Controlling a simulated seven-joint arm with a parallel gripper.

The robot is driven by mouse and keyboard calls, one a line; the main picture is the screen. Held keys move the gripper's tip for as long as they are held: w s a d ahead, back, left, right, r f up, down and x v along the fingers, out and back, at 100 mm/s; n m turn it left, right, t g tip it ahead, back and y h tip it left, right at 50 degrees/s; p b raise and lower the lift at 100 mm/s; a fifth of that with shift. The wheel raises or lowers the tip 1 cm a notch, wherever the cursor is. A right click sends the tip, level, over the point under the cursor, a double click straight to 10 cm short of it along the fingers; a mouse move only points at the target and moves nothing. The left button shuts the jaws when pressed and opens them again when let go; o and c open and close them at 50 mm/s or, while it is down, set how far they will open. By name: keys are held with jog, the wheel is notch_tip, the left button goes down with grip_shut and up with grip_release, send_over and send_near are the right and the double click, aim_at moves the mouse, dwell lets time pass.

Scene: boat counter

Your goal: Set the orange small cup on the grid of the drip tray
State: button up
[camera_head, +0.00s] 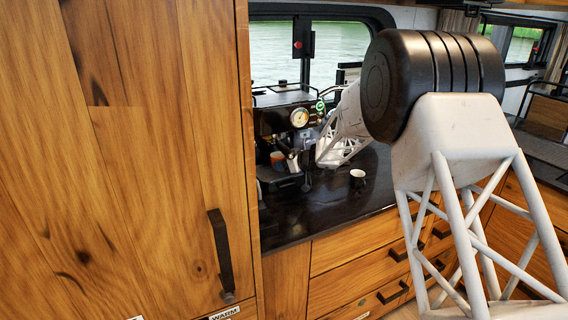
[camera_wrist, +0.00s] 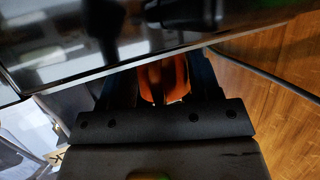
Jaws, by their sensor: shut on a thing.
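The orange small cup (camera_wrist: 163,80) is between the fingers of my gripper (camera_wrist: 165,92) in the wrist view; the gripper is shut on it. In the head view a small patch of the orange cup (camera_head: 277,158) shows at the front of the coffee machine (camera_head: 284,118), under its brewing head. My gripper (camera_head: 290,160) is dark and partly lost against the machine there. The drip tray (camera_head: 282,182) is a dark shape low at the machine's front. Its grid is not clear, and I cannot tell whether the cup touches it.
A dark cup with a pale inside (camera_head: 357,177) stands on the black counter (camera_head: 325,205), right of the machine. A tall wooden cabinet (camera_head: 150,150) closes off the left side. Drawers with dark handles are below the counter. The counter's front middle is clear.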

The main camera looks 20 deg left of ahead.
jog(key=shift+f, duration=0.15)
jog(key=o, duration=1)
jog(key=shift+v, duration=6.05)
jog(key=shift+a, duration=0.1)
jog(key=shift+r, duration=0.2)
